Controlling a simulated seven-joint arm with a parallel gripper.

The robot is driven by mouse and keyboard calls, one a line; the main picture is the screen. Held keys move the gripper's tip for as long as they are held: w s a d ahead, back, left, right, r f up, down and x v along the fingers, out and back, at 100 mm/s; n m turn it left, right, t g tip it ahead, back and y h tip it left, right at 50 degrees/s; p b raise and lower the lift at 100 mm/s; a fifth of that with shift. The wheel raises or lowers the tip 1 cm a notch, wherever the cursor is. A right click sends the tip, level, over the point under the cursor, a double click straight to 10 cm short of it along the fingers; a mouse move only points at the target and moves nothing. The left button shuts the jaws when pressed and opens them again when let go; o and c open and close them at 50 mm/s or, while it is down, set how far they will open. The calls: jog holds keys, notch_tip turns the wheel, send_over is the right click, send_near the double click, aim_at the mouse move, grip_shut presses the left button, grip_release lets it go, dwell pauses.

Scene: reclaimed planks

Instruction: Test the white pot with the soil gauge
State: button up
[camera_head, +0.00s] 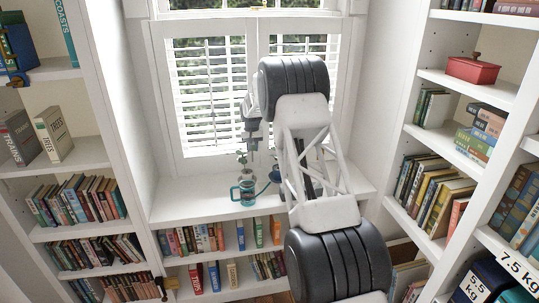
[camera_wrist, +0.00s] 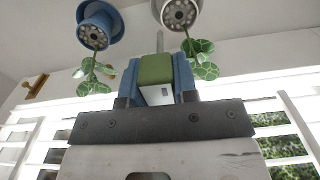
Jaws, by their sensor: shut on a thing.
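My gripper (camera_wrist: 157,88) is shut on the soil gauge (camera_wrist: 156,69), a block with a green face and a white end, held between two blue fingers. Its thin grey probe (camera_wrist: 160,42) points away from the gripper. The white pot (camera_wrist: 160,9), with a dotted grey top and a round-leaved plant, is just beyond the probe in the wrist view, partly cut off. I cannot tell whether the probe touches it. In the head view my gripper (camera_head: 251,132) is above the sill, near a plant's leaves (camera_head: 242,157).
A blue pot (camera_wrist: 93,18) with a similar plant stands beside the white pot. A teal vessel with a handle (camera_head: 243,195) stands at the front of the sill (camera_head: 195,208). Shelves of books flank the window on both sides. The sill's left part is clear.

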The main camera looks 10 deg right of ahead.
jog(key=shift+w+a+r, duration=0.2)
jog(key=shift+w+a, duration=0.15)
jog(key=shift+a, duration=0.4)
jog(key=shift+w+a+r, duration=0.2)
jog(key=shift+w+a, duration=0.1)
jog(key=shift+a, duration=0.45)
jog(key=shift+f, duration=2.9)
jog(key=shift+f, duration=2.45)
jog(key=shift+r, duration=0.15)
dwell(0.3)
jog(key=shift+r, duration=0.85)
